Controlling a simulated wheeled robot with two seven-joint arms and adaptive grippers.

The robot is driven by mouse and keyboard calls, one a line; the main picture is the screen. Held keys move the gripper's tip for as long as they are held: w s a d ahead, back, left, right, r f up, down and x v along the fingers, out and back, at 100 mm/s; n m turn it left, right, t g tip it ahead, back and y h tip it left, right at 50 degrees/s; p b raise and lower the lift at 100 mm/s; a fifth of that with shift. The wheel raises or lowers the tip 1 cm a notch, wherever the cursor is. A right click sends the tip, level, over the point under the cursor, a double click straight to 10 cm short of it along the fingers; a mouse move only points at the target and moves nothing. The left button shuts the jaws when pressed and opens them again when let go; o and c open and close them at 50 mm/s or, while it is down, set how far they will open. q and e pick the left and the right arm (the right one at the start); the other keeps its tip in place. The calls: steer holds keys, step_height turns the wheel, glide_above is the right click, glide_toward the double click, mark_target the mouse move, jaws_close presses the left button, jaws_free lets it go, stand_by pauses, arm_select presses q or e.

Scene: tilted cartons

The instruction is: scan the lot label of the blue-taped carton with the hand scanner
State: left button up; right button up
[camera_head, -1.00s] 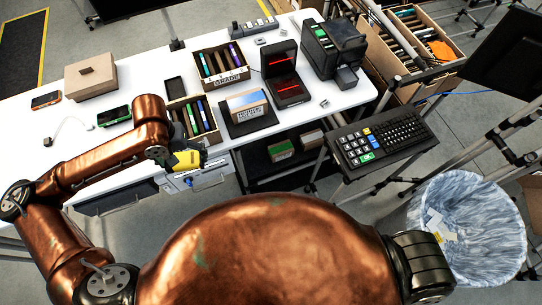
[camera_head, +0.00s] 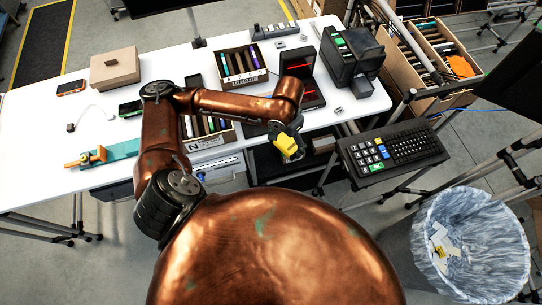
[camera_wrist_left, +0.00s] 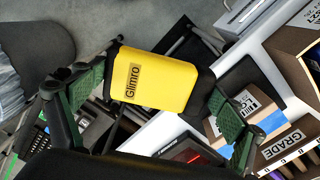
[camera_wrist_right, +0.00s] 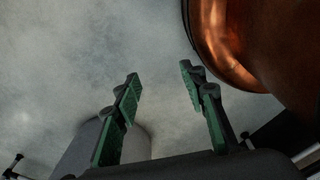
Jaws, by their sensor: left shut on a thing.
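My left gripper (camera_head: 292,138) is shut on a yellow hand scanner (camera_head: 286,146), held near the table's front edge. The left wrist view shows the scanner (camera_wrist_left: 155,80) marked "Glimro" between the green finger pads. A brown carton (camera_wrist_left: 257,112) with blue tape and a printed white label is right of the scanner there, partly behind a finger. The scanner and carton look apart. In the head view my left arm hides most or all of this carton. My right gripper (camera_wrist_right: 160,76) is open and empty above grey floor in the right wrist view.
Open boxes of upright folders (camera_head: 240,66) (camera_head: 211,132) stand near my left arm. A black device with red lines (camera_head: 312,97) is behind the gripper. A keyboard (camera_head: 390,146) and a lined bin (camera_head: 470,245) are at right. A teal board (camera_head: 122,150) lies on the table's left.

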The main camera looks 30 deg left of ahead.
mark_target(277, 143)
arm_select(q)
steer(key=s+a+f+m+p, duration=0.1)
steer(key=p, duration=0.1)
steer(key=s+a+f+m+p, duration=0.1)
steer(key=m, duration=0.1)
steer(key=shift+s+f+p, duration=0.1)
steer(key=shift+f+p, duration=0.1)
steer(key=shift+p, duration=0.2)
steer(key=s+a+f+m+p, duration=0.2)
steer(key=s+f+m+p, duration=0.2)
steer(key=f+m, duration=0.1)
steer(key=shift+m, duration=0.5)
steer(key=w+a+b, duration=0.1)
steer(key=w+a, duration=0.1)
steer(key=w+a+b, duration=0.1)
steer(key=w+b, duration=0.1)
steer(key=shift+w+a, duration=0.25)
steer(key=shift+a, duration=0.1)
arm_select(e)
step_height(277, 143, up, 6)
steer(key=shift+w+r, duration=0.25)
steer(key=shift+w, duration=0.15)
steer(key=shift+d, duration=0.2)
arm_select(q)
step_height(277, 143, up, 5)
steer(key=p, duration=0.6)
arm_select(e)
step_height(277, 143, up, 6)
steer(key=shift+w+d+r, duration=0.15)
steer(key=shift+d, duration=0.1)
